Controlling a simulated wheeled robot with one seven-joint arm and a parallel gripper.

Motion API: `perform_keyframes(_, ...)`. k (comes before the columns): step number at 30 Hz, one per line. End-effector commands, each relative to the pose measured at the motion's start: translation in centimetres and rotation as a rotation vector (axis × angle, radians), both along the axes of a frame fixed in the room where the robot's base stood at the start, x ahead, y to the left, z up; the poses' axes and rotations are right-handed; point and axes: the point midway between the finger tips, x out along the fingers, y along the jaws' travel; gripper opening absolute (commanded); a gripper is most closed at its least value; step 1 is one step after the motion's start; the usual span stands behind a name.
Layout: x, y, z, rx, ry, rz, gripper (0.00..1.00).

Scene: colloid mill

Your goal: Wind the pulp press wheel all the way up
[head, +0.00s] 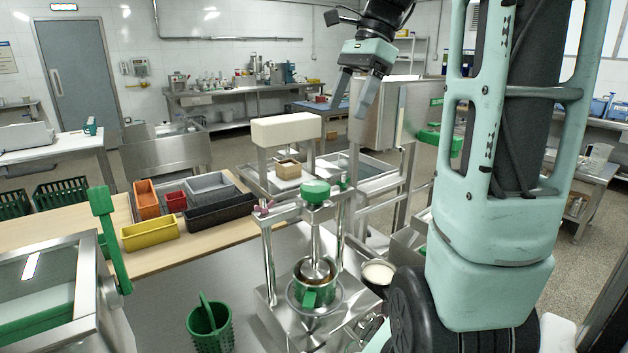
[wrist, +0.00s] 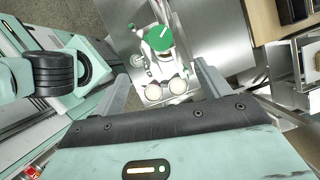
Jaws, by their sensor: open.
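A steel press frame (head: 268,262) stands on the steel bench at the centre of the head view. A round green cap or wheel (head: 315,192) tops its central screw, above a green-sided steel pot (head: 316,292). My gripper (head: 355,93) is raised well above and behind the press, fingers pointing down, apart and empty. In the wrist view, my gripper (wrist: 163,80) is open, with a round green top (wrist: 158,39) beyond the fingertips. I cannot tell for certain that it is the same green part. Nothing touches the fingers.
A stand with a cream block (head: 286,128) rises behind the press. A green basket (head: 209,326) and a pale-filled bowl (head: 379,272) flank the press. Coloured trays, including a yellow one (head: 150,234), lie on the wooden top at left. A steel cabinet (head: 376,112) stands near my gripper.

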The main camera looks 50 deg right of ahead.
Motion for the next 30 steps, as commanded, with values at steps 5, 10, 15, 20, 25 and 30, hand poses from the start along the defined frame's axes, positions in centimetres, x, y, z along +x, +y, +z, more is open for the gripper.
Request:
perform_keyframes(5, 0.4, 1.1, -2.8, 0.002, 0.002, 0.003, 0.76)
perform_keyframes(10, 1.0, 2.3, -6.2, 0.002, 0.003, 0.004, 0.76)
perform_keyframes(15, 1.6, 3.6, -9.5, 0.002, 0.003, 0.005, 0.76)
perform_keyframes(20, 2.1, 4.6, -12.2, 0.001, 0.003, 0.006, 0.76)
perform_keyframes(25, 2.5, 5.4, -14.2, 0.000, 0.001, 0.006, 0.76)
perform_keyframes(30, 2.7, 5.7, -15.1, -0.001, 0.000, 0.005, 0.76)
